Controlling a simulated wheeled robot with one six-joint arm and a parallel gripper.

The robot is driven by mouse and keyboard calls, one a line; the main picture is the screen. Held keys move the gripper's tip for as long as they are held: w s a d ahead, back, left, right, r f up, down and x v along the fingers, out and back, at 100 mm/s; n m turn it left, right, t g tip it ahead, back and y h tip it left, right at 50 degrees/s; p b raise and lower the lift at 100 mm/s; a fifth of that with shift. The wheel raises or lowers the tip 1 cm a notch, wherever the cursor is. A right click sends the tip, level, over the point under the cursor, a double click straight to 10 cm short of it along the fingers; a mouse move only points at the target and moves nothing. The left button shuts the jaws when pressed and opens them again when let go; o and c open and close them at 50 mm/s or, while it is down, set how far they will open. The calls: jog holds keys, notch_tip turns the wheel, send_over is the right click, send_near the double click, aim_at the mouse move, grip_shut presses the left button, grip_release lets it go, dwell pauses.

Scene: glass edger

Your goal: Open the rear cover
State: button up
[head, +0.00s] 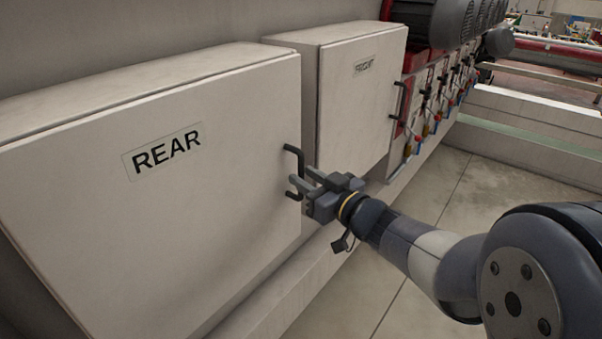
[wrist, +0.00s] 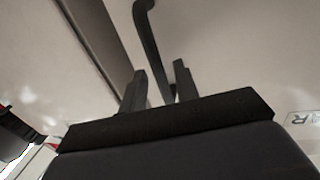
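The rear cover (head: 215,225) is a large off-white panel with a black REAR label (head: 162,151). It looks shut against its cabinet. Its dark bar handle (head: 296,155) is on the right edge; it also shows in the wrist view (wrist: 149,40). My gripper (head: 303,190) is at the handle's lower part. In the wrist view the two fingers (wrist: 160,90) stand apart with the handle running between them, closer to the right finger. A gap shows beside the left finger. The handle's lower end is partly hidden by my gripper.
A second cabinet with its own labelled cover (head: 358,100) and dark handle (head: 401,100) stands just right. Beyond it are several valves with coloured handles (head: 437,95) and grey motors (head: 440,20). A ledge runs below the cabinets. The tiled floor (head: 460,195) in front is clear.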

jog(key=shift+x, duration=1.15)
grip_shut()
